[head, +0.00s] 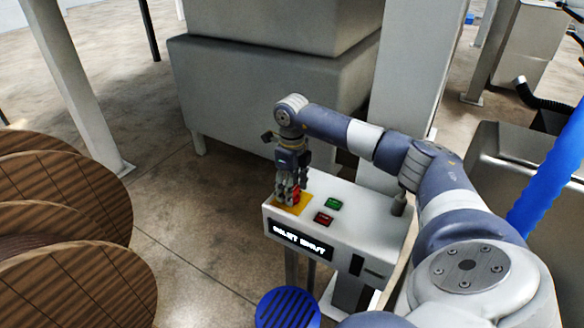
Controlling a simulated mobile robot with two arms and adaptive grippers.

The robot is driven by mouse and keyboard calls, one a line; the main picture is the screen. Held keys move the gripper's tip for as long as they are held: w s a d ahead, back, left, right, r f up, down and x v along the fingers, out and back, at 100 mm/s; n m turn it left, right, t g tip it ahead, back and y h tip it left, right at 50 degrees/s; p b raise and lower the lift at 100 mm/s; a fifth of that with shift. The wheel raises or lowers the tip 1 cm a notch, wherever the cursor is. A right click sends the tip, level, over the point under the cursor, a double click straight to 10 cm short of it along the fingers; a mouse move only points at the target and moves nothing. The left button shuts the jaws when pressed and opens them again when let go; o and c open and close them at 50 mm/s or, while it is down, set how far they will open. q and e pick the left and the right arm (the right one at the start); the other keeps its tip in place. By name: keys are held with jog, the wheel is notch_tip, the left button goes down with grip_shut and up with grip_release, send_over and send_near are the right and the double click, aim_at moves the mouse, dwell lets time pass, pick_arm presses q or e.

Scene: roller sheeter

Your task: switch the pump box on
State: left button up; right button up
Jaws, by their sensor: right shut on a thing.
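The pump box (345,226) is a white box on a stand, with a dark display strip (300,239) of white letters on its front. On its top are a green button (333,204), a red button (324,218) and a yellow plate (293,208) at the left end. My right gripper (289,196) points down over the yellow plate and is shut on a red knob (296,195) there. The fingers hide part of the knob. My left gripper is not in view.
Wooden cable drums (70,270) stand at the left. A large grey cabinet (270,90) is behind the box, beside a pale post (397,80). A round blue grated thing (287,308) lies below the box. Open floor (170,220) shows left of the box.

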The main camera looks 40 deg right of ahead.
jog(key=o, duration=1.1)
jog(key=shift+c, duration=0.2)
jog(key=shift+r, duration=0.1)
notch_tip(320, 180, up, 12)
jog(key=shift+f, duration=0.2)
